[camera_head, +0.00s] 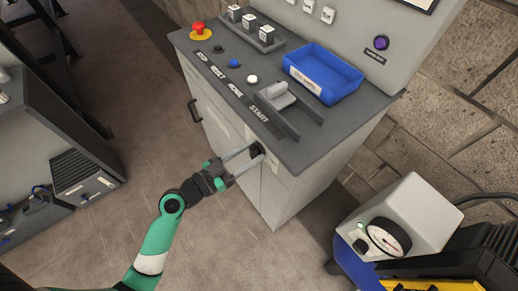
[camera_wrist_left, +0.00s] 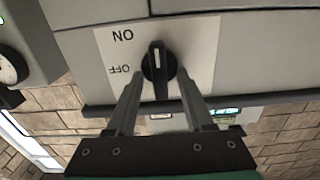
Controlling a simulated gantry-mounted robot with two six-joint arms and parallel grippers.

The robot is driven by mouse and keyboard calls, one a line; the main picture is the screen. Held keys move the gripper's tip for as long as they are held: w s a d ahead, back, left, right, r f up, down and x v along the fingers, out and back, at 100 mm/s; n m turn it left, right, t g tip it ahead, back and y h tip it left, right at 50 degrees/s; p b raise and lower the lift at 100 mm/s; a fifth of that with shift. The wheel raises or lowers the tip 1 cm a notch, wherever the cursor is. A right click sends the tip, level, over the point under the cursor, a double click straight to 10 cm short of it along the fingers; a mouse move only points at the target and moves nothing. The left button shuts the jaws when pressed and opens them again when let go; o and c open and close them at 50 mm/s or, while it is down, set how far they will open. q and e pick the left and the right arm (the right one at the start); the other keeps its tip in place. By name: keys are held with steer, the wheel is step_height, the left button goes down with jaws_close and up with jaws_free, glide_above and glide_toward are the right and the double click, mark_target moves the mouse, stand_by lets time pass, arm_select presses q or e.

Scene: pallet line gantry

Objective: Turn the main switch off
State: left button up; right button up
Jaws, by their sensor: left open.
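The main switch is a black rotary knob (camera_wrist_left: 158,70) on a white plate (camera_wrist_left: 205,45) marked ON and OFF, seen upside down in the left wrist view. Its handle stands upright in that view, with a pale mark at its upper end, level with the ON label rather than the OFF label. In the head view the knob (camera_head: 257,149) is on the cabinet's front, below the worktop edge, partly hidden. My left gripper (camera_head: 254,155) is open, its fingers pointing at the switch. In the left wrist view its fingertips (camera_wrist_left: 159,82) are on either side of the knob, with gaps. My right gripper is out of view.
The grey cabinet (camera_head: 225,120) carries a red emergency button (camera_head: 201,30), several labelled buttons and a blue bin (camera_head: 322,73) on top. A gauge box (camera_head: 388,237) stands at the lower right. The floor left of the cabinet is clear.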

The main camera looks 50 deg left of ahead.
arm_select(q)
steer(key=shift+s, duration=0.15)
jaws_close()
steer(key=shift+a+n, duration=0.1)
steer(key=shift+n, duration=0.2)
steer(key=shift+a+f+n+p, duration=0.15)
steer(key=shift+n+p, duration=0.55)
steer(key=shift+n, duration=2.15)
steer(key=shift+a+f+n+p, duration=0.1)
steer(key=shift+n+p, duration=0.55)
steer(key=shift+n, duration=2.25)
steer(key=shift+a+f+n+p, duration=0.15)
steer(key=shift+n+p, duration=0.55)
steer(key=shift+n, duration=2.15)
steer(key=shift+d, duration=0.1)
